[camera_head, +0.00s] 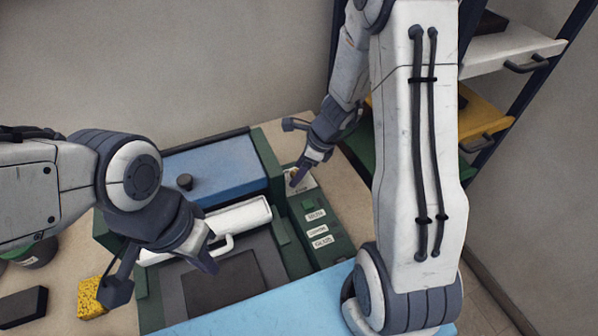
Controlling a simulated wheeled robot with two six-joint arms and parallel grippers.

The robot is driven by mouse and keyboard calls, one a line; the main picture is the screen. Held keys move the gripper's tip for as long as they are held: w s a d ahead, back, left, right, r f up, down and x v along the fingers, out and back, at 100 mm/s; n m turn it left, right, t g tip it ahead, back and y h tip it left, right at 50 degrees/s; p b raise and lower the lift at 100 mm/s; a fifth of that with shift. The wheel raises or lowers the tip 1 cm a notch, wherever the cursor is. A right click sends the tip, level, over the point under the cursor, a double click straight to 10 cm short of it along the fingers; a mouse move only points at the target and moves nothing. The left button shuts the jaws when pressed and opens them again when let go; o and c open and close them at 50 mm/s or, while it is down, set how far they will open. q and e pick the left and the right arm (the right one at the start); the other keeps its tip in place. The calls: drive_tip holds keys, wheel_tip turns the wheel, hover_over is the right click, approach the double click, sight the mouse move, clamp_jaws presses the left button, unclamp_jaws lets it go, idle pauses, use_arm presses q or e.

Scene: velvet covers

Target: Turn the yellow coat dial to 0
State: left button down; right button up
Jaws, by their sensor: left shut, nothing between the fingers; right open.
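The green machine (336,250) stands on the table, with a control panel along its right side. At the panel's far end is a pale plate (303,187) where a small dial appears to sit; it is mostly covered by my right gripper, and its setting cannot be read. My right gripper (294,152) is open, with one fingertip over the plate; whether it touches the dial cannot be told. My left gripper (160,275) is shut and empty, in front of the machine's left side, away from the panel.
A yellow block (91,297), a dark block (22,306) and a green container (38,252) lie left. A shelf rack (486,124) stands right.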

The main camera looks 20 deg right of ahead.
drive_tip(key=shift+f, duration=0.15)
drive_tip(key=shift+c, duration=0.3)
clamp_jaws()
drive_tip(key=shift+n+p, duration=0.3)
drive_tip(key=n+g+p, duration=0.1)
drive_tip(key=n+p, duration=0.1)
drive_tip(key=n, duration=0.1)
drive_tip(key=shift+w+n+y, duration=0.15)
drive_tip(key=shift+n+y, duration=0.25)
drive_tip(key=n+g+p, duration=0.2)
drive_tip(key=n, duration=0.2)
drive_tip(key=shift+w+n, duration=0.15)
drive_tip(key=shift+n, duration=0.15)
drive_tip(key=n+g, duration=0.1)
drive_tip(key=n, duration=0.3)
drive_tip(key=shift+w+g+h+p, duration=0.15)
drive_tip(key=shift+g+h+p, duration=0.15)
drive_tip(key=shift+g+h, duration=0.1)
drive_tip(key=shift+a+n+g+h, duration=0.1)
drive_tip(key=shift+n+g+h, duration=0.25)
drive_tip(key=shift+n, duration=1)
drive_tip(key=shift+a+n+g+h, duration=0.1)
drive_tip(key=shift+n+g+h, duration=0.25)
drive_tip(key=shift+n, duration=1)
